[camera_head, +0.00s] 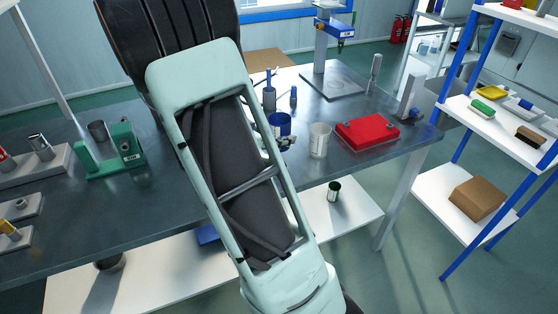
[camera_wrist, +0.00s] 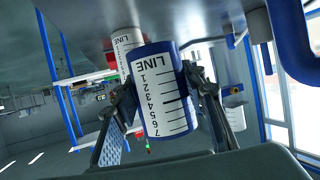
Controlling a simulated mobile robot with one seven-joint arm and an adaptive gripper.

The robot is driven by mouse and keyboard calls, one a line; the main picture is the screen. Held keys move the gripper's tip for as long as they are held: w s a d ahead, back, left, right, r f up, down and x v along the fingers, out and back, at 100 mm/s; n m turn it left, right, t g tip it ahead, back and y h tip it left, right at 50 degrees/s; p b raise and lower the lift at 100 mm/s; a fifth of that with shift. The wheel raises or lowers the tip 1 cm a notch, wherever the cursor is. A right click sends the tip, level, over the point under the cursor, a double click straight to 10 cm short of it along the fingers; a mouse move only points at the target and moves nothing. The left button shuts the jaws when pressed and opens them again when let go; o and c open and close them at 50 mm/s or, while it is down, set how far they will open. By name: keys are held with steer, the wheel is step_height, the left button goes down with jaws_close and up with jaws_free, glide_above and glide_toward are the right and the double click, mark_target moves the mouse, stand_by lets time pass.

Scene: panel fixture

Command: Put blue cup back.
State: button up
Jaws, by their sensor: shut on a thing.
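The blue cup (camera_wrist: 160,92) has a white numbered scale label marked LINE. In the wrist view it is between the two fingers of my gripper (camera_wrist: 160,84), which is shut on it from both sides. In the head view the blue cup (camera_head: 280,123) shows just right of my arm, over the dark workbench (camera_head: 385,160). My arm hides most of the gripper there. I cannot tell whether the cup touches the bench. A white cup (camera_head: 319,140) stands close to its right; a similar white cup (camera_wrist: 126,42) shows behind the blue one in the wrist view.
A red case (camera_head: 367,132) lies right of the white cup. A stand with a flat base (camera_head: 332,85) is behind. A green fixture (camera_head: 112,155) and a dark cup (camera_head: 97,130) are left of my arm. A blue-posted shelf (camera_head: 500,115) stands right of the bench.

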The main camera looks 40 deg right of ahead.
steer(key=shift+f+b, duration=0.8)
steer(key=shift+f, duration=2.2)
steer(key=shift+f, duration=0.1)
steer(key=o, duration=1.3)
steer(key=shift+f, duration=0.1)
steer(key=shift+o, duration=0.2)
steer(key=shift+r, duration=0.25)
steer(key=p+v, duration=0.2)
steer(key=v, duration=1)
steer(key=shift+f, duration=0.1)
